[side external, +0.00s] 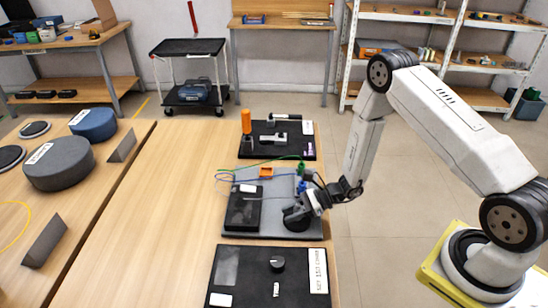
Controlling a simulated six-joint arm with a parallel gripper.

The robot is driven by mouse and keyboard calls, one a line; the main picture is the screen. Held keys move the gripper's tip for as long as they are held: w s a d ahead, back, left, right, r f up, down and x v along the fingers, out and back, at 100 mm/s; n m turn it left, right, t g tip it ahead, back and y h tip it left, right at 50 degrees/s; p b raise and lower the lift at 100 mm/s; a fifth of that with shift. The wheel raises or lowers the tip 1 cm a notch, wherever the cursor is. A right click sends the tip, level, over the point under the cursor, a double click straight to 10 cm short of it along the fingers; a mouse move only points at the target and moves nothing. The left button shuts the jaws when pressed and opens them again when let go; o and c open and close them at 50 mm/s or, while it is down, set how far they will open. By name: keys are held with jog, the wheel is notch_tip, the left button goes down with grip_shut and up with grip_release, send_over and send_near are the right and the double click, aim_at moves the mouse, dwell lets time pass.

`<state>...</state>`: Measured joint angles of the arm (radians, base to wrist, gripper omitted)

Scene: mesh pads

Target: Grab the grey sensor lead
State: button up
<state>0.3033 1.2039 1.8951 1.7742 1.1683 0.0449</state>
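A grey board (268,224) lies on the wooden table, with a black box (241,212) on its left part. Thin leads, including a green lead (262,159) and a blue lead (250,178), arch over the board between its left side and blue and green plugs (301,177). I cannot clearly pick out a grey lead among them. My gripper (298,214) is low over the right part of the board, close to the plugs. Its fingers are dark and small here, so I cannot tell whether they are open or hold anything.
A black panel (240,290) with a knob lies in front of the board. Another black panel (300,150) with metal parts and an orange-handled item (246,121) lies behind it. The table (160,190) is clear to the left.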

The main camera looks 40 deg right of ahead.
grip_shut()
jog(key=shift+r, duration=0.2)
jog(key=shift+r, duration=0.8)
jog(key=s+d+r, duration=0.1)
jog(key=s+r, duration=1)
jog(key=s, duration=0.3)
